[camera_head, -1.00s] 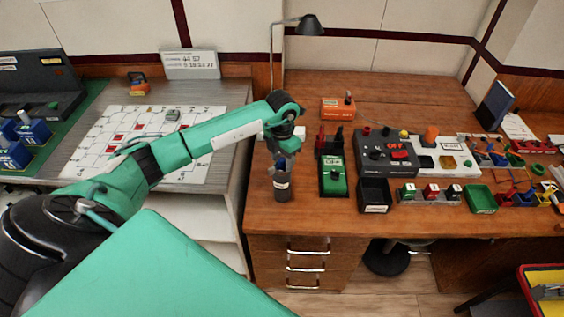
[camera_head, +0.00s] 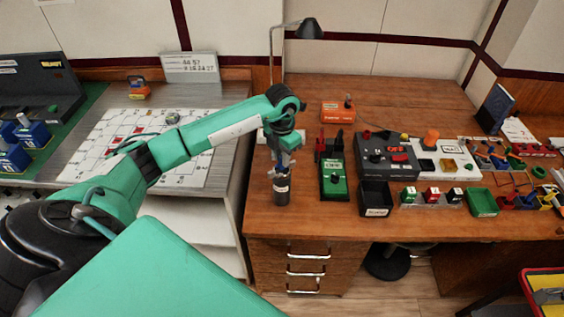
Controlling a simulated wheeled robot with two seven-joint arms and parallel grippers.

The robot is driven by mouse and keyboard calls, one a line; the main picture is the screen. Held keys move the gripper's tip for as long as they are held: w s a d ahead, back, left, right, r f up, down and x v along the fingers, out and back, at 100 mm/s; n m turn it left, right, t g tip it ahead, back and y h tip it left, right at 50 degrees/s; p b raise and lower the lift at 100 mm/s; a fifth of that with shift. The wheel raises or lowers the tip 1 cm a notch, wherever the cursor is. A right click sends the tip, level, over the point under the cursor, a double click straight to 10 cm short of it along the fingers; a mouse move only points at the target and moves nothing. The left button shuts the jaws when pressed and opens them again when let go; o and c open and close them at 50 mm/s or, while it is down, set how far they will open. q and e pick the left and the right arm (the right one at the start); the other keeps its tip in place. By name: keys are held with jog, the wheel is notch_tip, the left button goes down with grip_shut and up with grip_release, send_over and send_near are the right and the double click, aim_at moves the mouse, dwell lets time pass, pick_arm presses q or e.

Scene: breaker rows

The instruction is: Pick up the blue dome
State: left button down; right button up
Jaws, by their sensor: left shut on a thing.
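My left gripper (camera_head: 281,170) hangs pointing down above a dark cup with a pale label (camera_head: 281,190), at the left front of the wooden desk. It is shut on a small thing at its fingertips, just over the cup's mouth. The thing is too small and too covered by the fingers to make out. I cannot clearly pick out the blue dome anywhere, nor tell whether it is the thing held. My right gripper is not in view.
Right of the cup stand a green device (camera_head: 334,181), a black bin (camera_head: 376,200) and a dark grey control box (camera_head: 387,155). A lamp (camera_head: 309,29) rises behind my arm. The wooden desk (camera_head: 420,97) is clear at the back. A whiteboard-like grid sheet (camera_head: 100,155) lies left.

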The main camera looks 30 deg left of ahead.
pick_arm(q)
notch_tip(320, 180, up, 18)
jog(key=b, duration=0.3)
jog(key=shift+f, duration=0.25)
